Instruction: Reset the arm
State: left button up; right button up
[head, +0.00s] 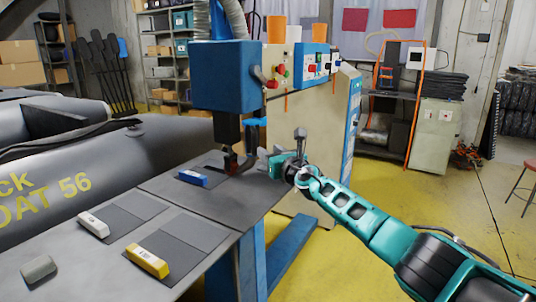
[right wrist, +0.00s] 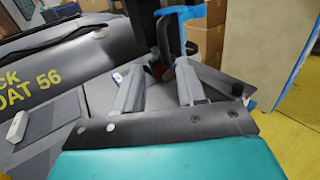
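My right arm (head: 375,228) is teal and reaches in from the lower right of the head view. Its gripper (head: 268,158) is at the right edge of the grey work table, just right of the blue machine head. In the right wrist view, the two grey fingers of this gripper (right wrist: 160,82) stand apart with nothing seen held between them. The machine's dark lower part and blue piece are just beyond the fingertips there. My left arm and gripper are in neither view.
The blue machine (head: 225,78) stands over the grey table (head: 205,222). A grey inflatable boat (head: 150,150) is behind. Yellow floor at right is open.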

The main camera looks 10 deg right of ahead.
jog(key=shift+s, duration=0.15)
jog(key=s+a+f+m+g+h, duration=0.1)
jog(key=s+a+f+m, duration=0.1)
jog(key=s+f+m, duration=0.9)
jog(key=s+a+f+m+g, duration=0.1)
jog(key=s+f+m, duration=0.75)
jog(key=f, duration=0.55)
jog(key=s+d+f+m+g+h, duration=0.1)
jog(key=s+d+f+m, duration=0.1)
jog(key=s+m, duration=0.3)
jog(key=s+d+f+m+g, duration=0.2)
jog(key=s+m, duration=0.4)
jog(key=s, duration=0.8)
jog(key=s+d+f+m+g+h, duration=0.1)
jog(key=s+d+f+m, duration=0.3)
jog(key=s, duration=0.5)
jog(key=shift+s+d+f+m+h, duration=0.15)
jog(key=shift+d+m+h, duration=0.15)
jog(key=shift+m, duration=0.95)
